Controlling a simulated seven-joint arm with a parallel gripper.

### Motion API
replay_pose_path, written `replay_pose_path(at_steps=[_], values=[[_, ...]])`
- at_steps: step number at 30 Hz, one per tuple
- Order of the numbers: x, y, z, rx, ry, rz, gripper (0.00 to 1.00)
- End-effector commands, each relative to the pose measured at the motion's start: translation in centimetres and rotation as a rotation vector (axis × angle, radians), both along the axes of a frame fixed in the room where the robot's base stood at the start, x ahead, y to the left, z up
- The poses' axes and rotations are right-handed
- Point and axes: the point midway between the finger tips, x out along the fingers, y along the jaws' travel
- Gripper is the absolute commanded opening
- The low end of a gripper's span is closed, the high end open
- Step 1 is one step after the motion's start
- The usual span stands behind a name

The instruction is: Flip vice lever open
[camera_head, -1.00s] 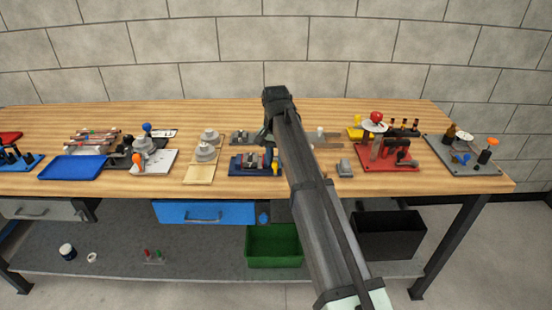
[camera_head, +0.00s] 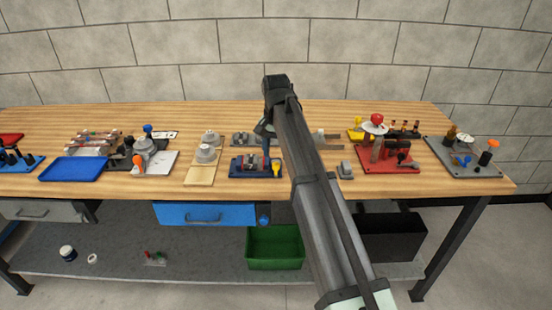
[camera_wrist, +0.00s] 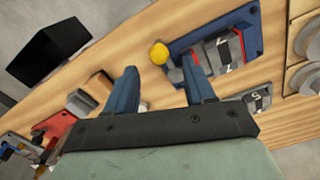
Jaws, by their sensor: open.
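The vice (camera_head: 250,165) has a blue base with grey jaws and red strips. It sits on the wooden bench near the middle in the head view and at the upper right in the wrist view (camera_wrist: 225,45). Its lever has a yellow knob (camera_head: 276,168), which also shows in the wrist view (camera_wrist: 158,54). My gripper (camera_wrist: 158,72) is open, with two blue fingers. In the wrist view the knob appears between the fingertips, nearer the right one. I cannot tell whether a finger touches it. In the head view my arm partly hides the fingers.
A grey block device (camera_head: 245,139) lies just behind the vice. A wooden board with round grey parts (camera_head: 205,170) is to its left. A small grey block (camera_head: 345,169) and a red fixture (camera_head: 385,158) are to the right. Bare bench lies in front.

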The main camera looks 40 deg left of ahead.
Motion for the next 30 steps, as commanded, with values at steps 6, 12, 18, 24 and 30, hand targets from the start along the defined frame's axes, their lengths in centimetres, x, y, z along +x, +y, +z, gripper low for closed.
replay_pose_path(at_steps=[6, 12, 18, 24, 30], values=[[0.1, 0.2, 4.5, 0.002, -0.001, 0.000, 0.54], [0.1, 0.1, 7.8, 0.002, -0.001, 0.000, 0.54], [0.0, 0.1, 9.6, 0.001, 0.000, 0.000, 0.54], [0.0, 0.0, 10.1, 0.000, 0.000, 0.000, 0.54], [0.0, 0.0, 10.1, 0.000, 0.000, 0.000, 0.54]])
